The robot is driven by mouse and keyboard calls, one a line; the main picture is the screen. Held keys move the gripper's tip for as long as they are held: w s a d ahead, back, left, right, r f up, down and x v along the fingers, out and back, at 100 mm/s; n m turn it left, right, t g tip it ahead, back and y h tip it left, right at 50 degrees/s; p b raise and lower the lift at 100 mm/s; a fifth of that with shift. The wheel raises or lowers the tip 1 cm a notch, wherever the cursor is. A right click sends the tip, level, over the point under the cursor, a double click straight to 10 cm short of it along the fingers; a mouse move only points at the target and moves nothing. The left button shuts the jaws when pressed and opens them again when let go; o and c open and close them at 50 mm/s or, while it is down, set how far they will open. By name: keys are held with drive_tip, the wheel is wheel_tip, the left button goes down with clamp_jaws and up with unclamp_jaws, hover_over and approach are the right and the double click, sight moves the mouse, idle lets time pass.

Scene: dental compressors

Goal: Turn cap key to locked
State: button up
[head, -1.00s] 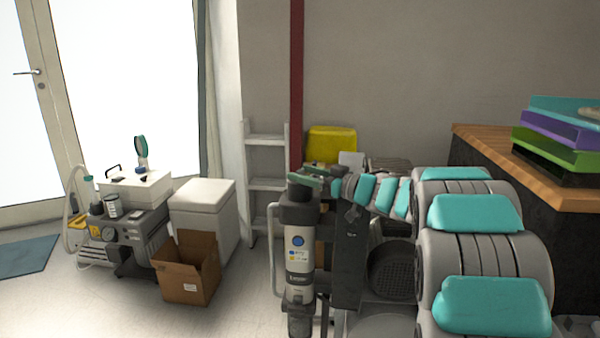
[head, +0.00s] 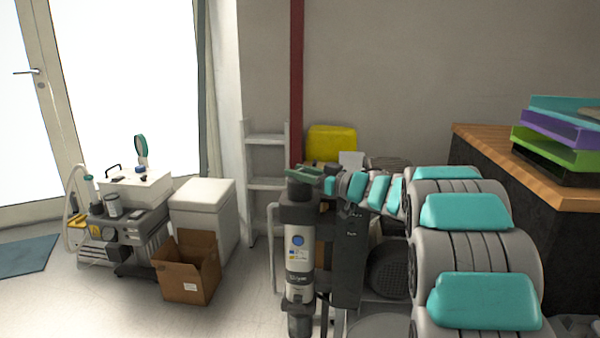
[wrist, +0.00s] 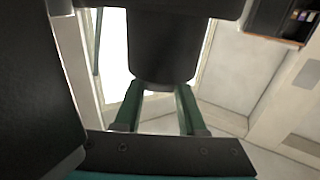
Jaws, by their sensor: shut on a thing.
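The grey filter canister (head: 299,248) stands upright in the head view, with a dark cap (head: 299,195) on top. My gripper (head: 303,173), with green fingers, is at the top of this cap. In the wrist view my gripper (wrist: 160,92) has its two green fingers reaching to a dark rounded body (wrist: 170,50), which hides their tips. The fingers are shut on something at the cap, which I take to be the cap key. The key itself and its lock marks cannot be made out.
A dark upright housing (head: 350,255) stands right beside the canister. A white shelf rack (head: 266,185) and a yellow container (head: 331,143) are behind. An open cardboard box (head: 186,275) and a compressor unit (head: 128,225) stand left, with clear floor in front.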

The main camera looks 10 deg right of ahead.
clamp_jaws()
drive_tip(key=shift+r, duration=0.1)
drive_tip(key=shift+a+m+t+h, duration=0.15)
drive_tip(key=shift+m+t+h, duration=0.65)
drive_tip(key=shift+h, duration=0.1)
drive_tip(key=m+t+h+b, duration=0.1)
drive_tip(key=m+h, duration=0.1)
drive_tip(key=shift+t+h+b, duration=0.3)
drive_tip(key=shift+h+b, duration=0.05)
drive_tip(key=shift+h, duration=0.05)
drive_tip(key=shift+f+h+b, duration=0.25)
drive_tip(key=shift+h+b, duration=0.05)
drive_tip(key=shift+b, duration=0.15)
drive_tip(key=shift+d+r+m+t+h, duration=0.2)
drive_tip(key=shift+r+m+t+h, duration=0.1)
drive_tip(key=shift+m+h, duration=0.15)
drive_tip(key=shift+f+b, duration=0.1)
drive_tip(key=shift+b, duration=0.2)
